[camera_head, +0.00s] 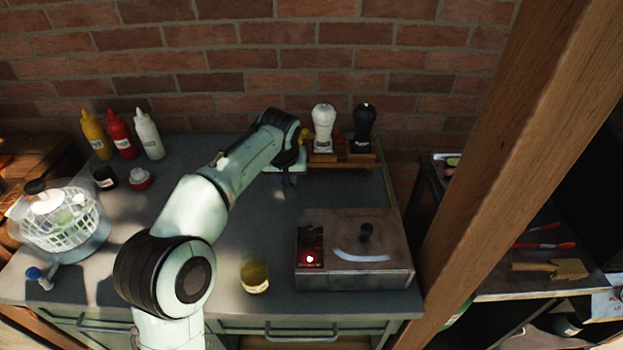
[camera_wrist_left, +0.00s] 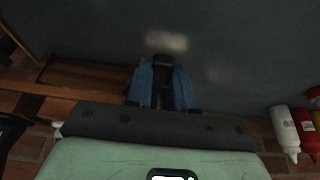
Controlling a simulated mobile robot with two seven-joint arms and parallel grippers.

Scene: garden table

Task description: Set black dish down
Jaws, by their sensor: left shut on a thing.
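My left gripper (camera_head: 289,186) is over the back middle of the grey worktop (camera_head: 215,240), in front of the wooden rack. In the left wrist view its two blue fingers (camera_wrist_left: 163,82) are shut on a small dark thing, taken as the black dish (camera_wrist_left: 162,61), which shows between the fingertips. Its shape is mostly hidden by the fingers, and I cannot tell whether it touches the worktop. My right gripper is in neither view.
A wooden rack (camera_head: 342,160) holds a white bottle (camera_head: 323,128) and a black bottle (camera_head: 363,128). A metal box (camera_head: 372,262) stands at front right, a yellowish jar (camera_head: 255,278) left of it. A small black pot (camera_head: 104,178) and sauce bottles (camera_head: 122,135) stand at left.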

